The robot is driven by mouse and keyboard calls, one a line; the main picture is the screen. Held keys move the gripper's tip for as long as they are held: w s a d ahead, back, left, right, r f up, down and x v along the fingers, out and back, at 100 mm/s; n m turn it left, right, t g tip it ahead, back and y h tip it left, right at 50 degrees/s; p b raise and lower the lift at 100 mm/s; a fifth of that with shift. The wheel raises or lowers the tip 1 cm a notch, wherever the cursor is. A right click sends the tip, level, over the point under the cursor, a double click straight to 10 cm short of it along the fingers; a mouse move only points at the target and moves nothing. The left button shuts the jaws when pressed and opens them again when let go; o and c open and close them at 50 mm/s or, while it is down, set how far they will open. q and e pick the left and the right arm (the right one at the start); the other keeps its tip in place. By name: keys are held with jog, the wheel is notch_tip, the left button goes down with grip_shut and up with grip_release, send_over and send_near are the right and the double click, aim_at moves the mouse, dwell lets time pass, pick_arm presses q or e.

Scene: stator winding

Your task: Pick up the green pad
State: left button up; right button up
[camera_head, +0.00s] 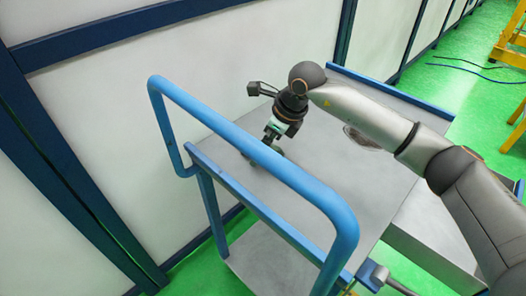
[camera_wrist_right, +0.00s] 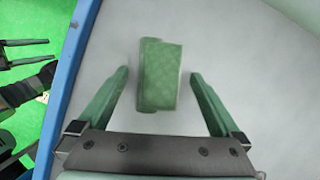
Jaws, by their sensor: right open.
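The green pad (camera_wrist_right: 160,75) lies on the grey cart top, seen between the fingers of my right gripper in the right wrist view. It is a pale green block with a darker, slightly wider strip along its left side. My right gripper (camera_wrist_right: 159,73) is open, with one green finger on each side of the pad and a visible gap on both sides. In the head view my right gripper (camera_head: 264,147) points down at the cart top, and the pad cannot be made out clearly there. A dark gripper, seemingly my left (camera_wrist_right: 38,52), shows at the left of the wrist view with fingers apart.
The grey cart top (camera_head: 330,190) has a blue handrail (camera_head: 250,155) along its near left side. A blue edge (camera_wrist_right: 62,90) borders the top in the wrist view. White wall panels stand behind.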

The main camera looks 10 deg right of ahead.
jog(key=shift+f, duration=0.1)
jog(key=shift+c, duration=0.4)
jog(key=c, duration=1.2)
jog(key=shift+c, duration=0.2)
jog(key=shift+r, duration=0.65)
jog(key=r, duration=0.3)
jog(key=shift+s, duration=0.2)
jog(key=s+r, duration=0.9)
jog(key=s, duration=0.4)
jog(key=shift+s+d, duration=0.3)
jog(key=shift+d, duration=0.05)
jog(key=shift+r, duration=0.1)
